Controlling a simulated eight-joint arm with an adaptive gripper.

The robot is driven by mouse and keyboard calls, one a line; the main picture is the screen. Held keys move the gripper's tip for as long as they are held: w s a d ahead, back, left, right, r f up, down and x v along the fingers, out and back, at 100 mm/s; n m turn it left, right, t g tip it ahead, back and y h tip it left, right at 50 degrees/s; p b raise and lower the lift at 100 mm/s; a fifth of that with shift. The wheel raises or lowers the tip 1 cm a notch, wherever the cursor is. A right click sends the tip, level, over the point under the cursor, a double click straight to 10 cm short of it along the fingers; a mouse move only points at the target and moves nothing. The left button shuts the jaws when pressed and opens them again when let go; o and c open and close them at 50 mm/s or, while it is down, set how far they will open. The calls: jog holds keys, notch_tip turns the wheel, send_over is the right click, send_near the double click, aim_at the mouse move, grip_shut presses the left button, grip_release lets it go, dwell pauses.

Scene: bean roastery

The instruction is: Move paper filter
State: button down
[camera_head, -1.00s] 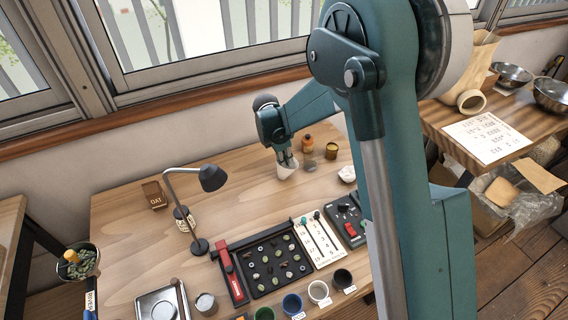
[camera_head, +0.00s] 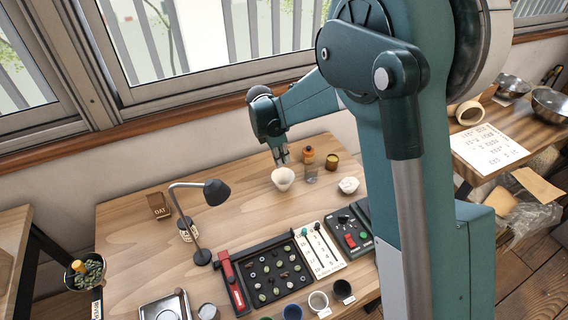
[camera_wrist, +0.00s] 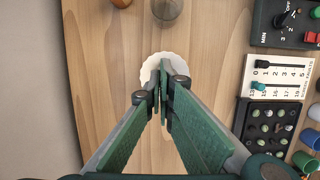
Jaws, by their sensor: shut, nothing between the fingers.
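The white paper filter (camera_head: 283,180) stands on the wooden table, its wide mouth up, left of a clear glass. In the wrist view the filter's fluted white rim (camera_wrist: 150,68) shows beyond and between my fingertips, which hide part of it. My gripper (camera_head: 283,159) is just above and behind the filter in the head view, pointing down, apart from it. The wrist view shows my gripper (camera_wrist: 164,72) with its fingertips close together and nothing held.
An orange-brown bottle (camera_head: 308,156), a clear glass (camera_head: 311,175) and a brown jar (camera_head: 332,162) stand close by. A black lamp (camera_head: 216,192) and bean tray (camera_head: 268,274) are nearer the front.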

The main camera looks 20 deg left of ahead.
jog(key=shift+r, duration=0.4)
jog(key=c, duration=2.7)
grip_release()
jog(key=shift+o, duration=0.2)
notch_tip(320, 180, up, 5)
jog(key=shift+r, duration=0.1)
jog(key=m+t+y+b, duration=0.2)
jog(key=m+b, duration=0.3)
jog(key=m, duration=0.4)
send_over(281, 189)
jog(key=s, duration=0.2)
notch_tip(281, 189, down, 11)
jog(key=shift+a, duration=0.25)
jog(key=shift+b+x, duration=0.8)
jog(key=shift+x, duration=3.1)
